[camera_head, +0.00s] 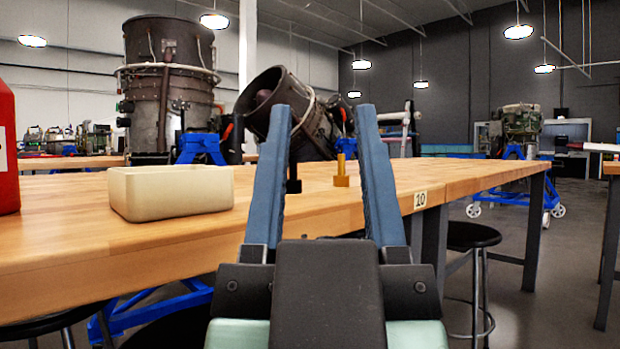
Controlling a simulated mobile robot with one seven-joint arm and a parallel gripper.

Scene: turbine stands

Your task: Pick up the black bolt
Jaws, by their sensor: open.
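The black bolt (294,185) stands upright on the wooden table, head down, just inside the left finger in the picture; that finger hides part of it. A gold bolt (341,178) stands upright to its right, nearer the right finger. My gripper (324,112) is open and empty, its two blue fingers spread in front of the table. Both bolts appear between the fingers in this view. The bolts seem farther off than the fingers; I cannot tell the exact distance.
The wooden table (270,222) carries a cream bin (172,192) left of the bolts and a red container (8,150) at the far left. Turbine parts on blue stands (200,147) are behind. Black stools (470,236) stand by the table's edge. Bare tabletop lies around the bolts.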

